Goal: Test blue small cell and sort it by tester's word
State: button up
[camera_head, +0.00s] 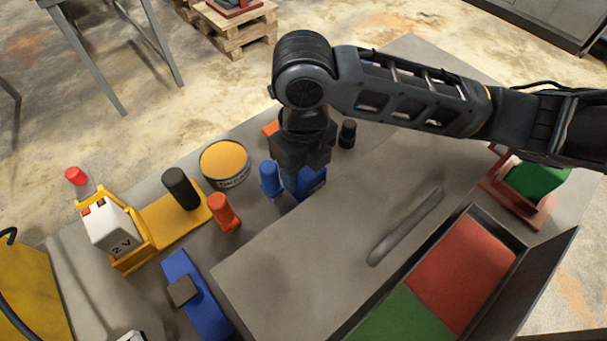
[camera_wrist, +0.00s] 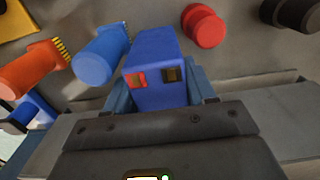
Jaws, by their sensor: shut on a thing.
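My gripper (camera_head: 303,165) points down over the table and is shut on a blue box-shaped cell (camera_head: 313,181). In the wrist view the blue cell (camera_wrist: 158,78) sits between the two fingers of my gripper (camera_wrist: 163,95), with a red and a dark brassy terminal showing. I cannot tell whether it touches the table. At the left stands a yellow stand (camera_head: 131,257) holding a white box (camera_head: 112,231) marked "2 V", likely the tester. A tray at lower right has a red section (camera_head: 463,272) and a green section (camera_head: 402,318).
A blue cylinder (camera_head: 270,178) stands just left of the held cell. Around it are an orange cylinder (camera_head: 224,211), a black cylinder (camera_head: 181,188) and a round orange-topped can (camera_head: 224,160). A grey rod (camera_head: 405,228) lies before the tray. A blue block (camera_head: 195,298) lies front left.

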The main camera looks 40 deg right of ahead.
grip_shut()
jog(key=shift+r, duration=0.1)
